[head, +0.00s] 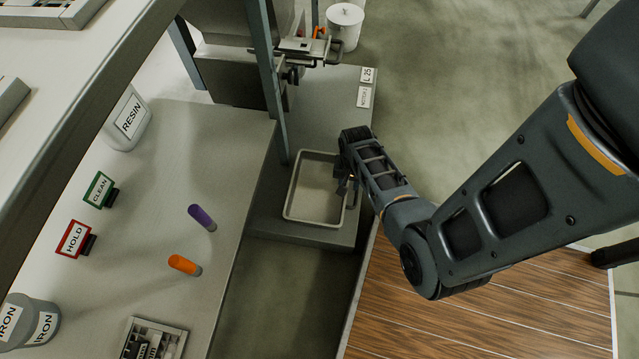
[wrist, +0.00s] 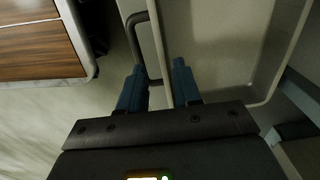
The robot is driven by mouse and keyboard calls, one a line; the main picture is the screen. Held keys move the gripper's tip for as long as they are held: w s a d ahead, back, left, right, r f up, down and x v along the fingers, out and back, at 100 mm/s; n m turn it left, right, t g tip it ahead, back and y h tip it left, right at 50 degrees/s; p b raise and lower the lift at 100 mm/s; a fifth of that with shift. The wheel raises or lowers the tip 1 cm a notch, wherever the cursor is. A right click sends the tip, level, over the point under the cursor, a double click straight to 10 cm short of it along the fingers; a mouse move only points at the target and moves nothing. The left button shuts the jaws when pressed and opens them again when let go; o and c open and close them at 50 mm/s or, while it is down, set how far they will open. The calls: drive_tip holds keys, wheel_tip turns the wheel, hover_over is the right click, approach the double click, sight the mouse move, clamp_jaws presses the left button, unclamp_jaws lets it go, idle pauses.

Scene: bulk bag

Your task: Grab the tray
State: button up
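The tray (head: 318,221) is a shallow, pale grey rectangle on a low grey platform. It looks empty in what shows. My gripper (head: 348,188) is at its right side in the head view, where the arm hides part of that edge. In the wrist view the tray (wrist: 225,45) fills the right half, with a dark bar handle (wrist: 134,38) on its near side wall. My gripper's two fingers (wrist: 160,88) are apart, one on the handle side and one over the tray's inside. The rim and the handle's lower end lie between them. I cannot tell whether they touch.
A grey platform (head: 300,231) bears the tray, with upright posts (head: 265,80) behind it. A bench at left holds a purple cylinder (head: 202,217), an orange cylinder (head: 184,265) and signs. Open floor lies at upper right.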

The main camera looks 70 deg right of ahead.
sight(326, 191)
drive_tip(key=f+b, duration=0.1)
drive_tip(key=f, duration=0.1)
drive_tip(key=f+b, duration=0.1)
drive_tip(key=f, duration=0.1)
drive_tip(key=f+b, duration=0.1)
drive_tip(key=f, duration=0.1)
drive_tip(key=shift+w+a+f, duration=0.1)
drive_tip(key=shift+w, duration=0.2)
drive_tip(key=shift+c, duration=0.4)
clamp_jaws()
idle(0.7)
